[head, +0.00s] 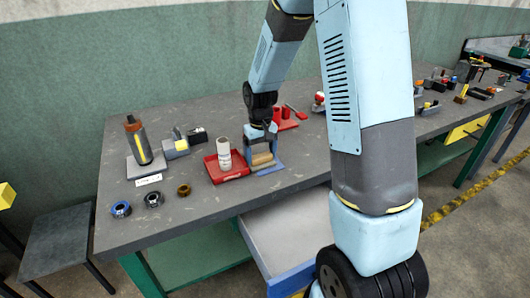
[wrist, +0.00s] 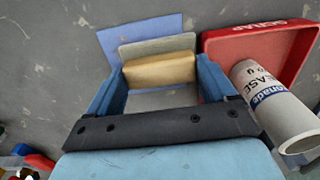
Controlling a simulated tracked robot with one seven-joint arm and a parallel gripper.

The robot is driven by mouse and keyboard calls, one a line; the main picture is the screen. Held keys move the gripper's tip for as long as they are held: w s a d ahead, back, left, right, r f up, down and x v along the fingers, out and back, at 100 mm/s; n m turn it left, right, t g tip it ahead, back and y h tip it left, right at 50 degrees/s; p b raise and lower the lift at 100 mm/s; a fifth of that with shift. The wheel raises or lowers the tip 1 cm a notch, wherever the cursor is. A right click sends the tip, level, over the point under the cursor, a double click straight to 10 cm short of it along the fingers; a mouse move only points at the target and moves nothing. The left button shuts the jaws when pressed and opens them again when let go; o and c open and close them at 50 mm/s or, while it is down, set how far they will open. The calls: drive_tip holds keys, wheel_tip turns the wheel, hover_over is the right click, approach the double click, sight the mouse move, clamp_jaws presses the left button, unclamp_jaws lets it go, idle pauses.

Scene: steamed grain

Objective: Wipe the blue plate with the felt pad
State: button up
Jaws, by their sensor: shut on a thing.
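The felt pad, a light grey slab with a tan block on top (wrist: 160,70), is between my gripper's two blue fingers (wrist: 162,66). My gripper is shut on the tan block. The pad lies over the blue plate (wrist: 140,32), whose far strip and left edge show beyond it in the wrist view. In the head view the tan block (head: 262,158) sits between the fingers (head: 262,152), and the blue plate (head: 270,170) shows along the near side. Whether the pad presses on the plate is hard to tell.
A red tray marked SCRAP (wrist: 265,42) stands right beside the plate, with a white grease tube (wrist: 268,100) close to my right finger.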

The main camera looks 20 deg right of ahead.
drive_tip(key=shift+s+a, duration=0.1)
drive_tip(key=shift+a, duration=0.9)
drive_tip(key=shift+a+r, duration=0.15)
drive_tip(key=shift+r, duration=0.1)
drive_tip(key=shift+w+d, duration=0.3)
drive_tip(key=shift+d, duration=0.25)
drive_tip(key=shift+d+r, duration=0.15)
drive_tip(key=shift+d, duration=1.3)
drive_tip(key=shift+w+d+f, duration=0.15)
drive_tip(key=shift+w+d, duration=0.05)
drive_tip(key=shift+d, duration=0.8)
drive_tip(key=shift+w+d+f, duration=0.1)
drive_tip(key=shift+w+d, duration=0.1)
drive_tip(key=shift+d, duration=0.75)
